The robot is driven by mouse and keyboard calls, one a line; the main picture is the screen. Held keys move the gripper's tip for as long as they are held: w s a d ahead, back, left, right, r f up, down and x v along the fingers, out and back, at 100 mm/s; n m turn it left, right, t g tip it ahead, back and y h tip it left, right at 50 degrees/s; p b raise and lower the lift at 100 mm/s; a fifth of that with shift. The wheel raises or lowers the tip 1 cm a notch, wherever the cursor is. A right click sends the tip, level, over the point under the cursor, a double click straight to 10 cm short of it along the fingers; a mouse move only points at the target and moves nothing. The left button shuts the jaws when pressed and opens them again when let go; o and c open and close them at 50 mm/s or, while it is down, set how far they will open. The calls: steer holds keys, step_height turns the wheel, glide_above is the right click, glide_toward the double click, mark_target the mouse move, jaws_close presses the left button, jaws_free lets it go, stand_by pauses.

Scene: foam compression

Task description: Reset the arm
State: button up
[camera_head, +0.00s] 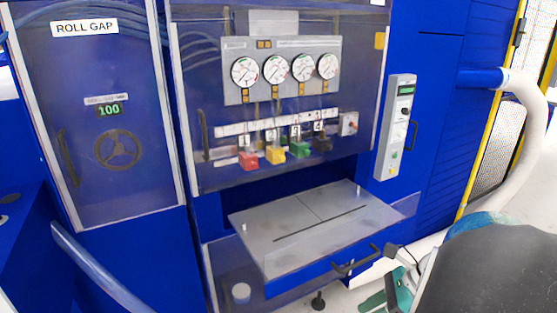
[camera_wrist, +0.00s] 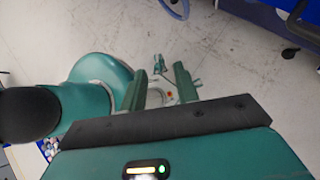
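My arm shows at the lower right of the head view as a large dark rounded link with a teal part behind it. Small green and grey parts with a black cable show beside it, near the bottom edge. In the wrist view, teal and black parts of my own body fill the lower half. Two green prongs stand apart above a black bar, with a small grey part and a red spot between them. I cannot tell whether these prongs are my gripper's fingers. No held object shows.
A blue machine has a grey drawer top (camera_head: 300,230) with a black handle (camera_head: 356,261), standing out near my arm. Gauges (camera_head: 286,69), coloured levers (camera_head: 275,155) and a handwheel door (camera_head: 118,149) are behind. A white hose (camera_head: 535,140) hangs right. Grey floor (camera_wrist: 235,75) is open.

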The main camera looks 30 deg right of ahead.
steer(key=w+a+r+n+h, duration=0.2)
steer(key=a+r+n+h, duration=0.1)
steer(key=a+n, duration=0.7)
steer(key=w+a+r+n+t+h, duration=0.1)
steer(key=a+r+n+h, duration=0.3)
steer(key=a+n, duration=0.7)
step_height(320, 180, up, 2)
steer(key=w+n, duration=0.1)
steer(key=n, duration=0.5)
steer(key=shift+w+r+n, duration=0.15)
steer(key=shift+w+n, duration=0.1)
steer(key=shift+n, duration=0.05)
steer(key=shift+d, duration=0.15)
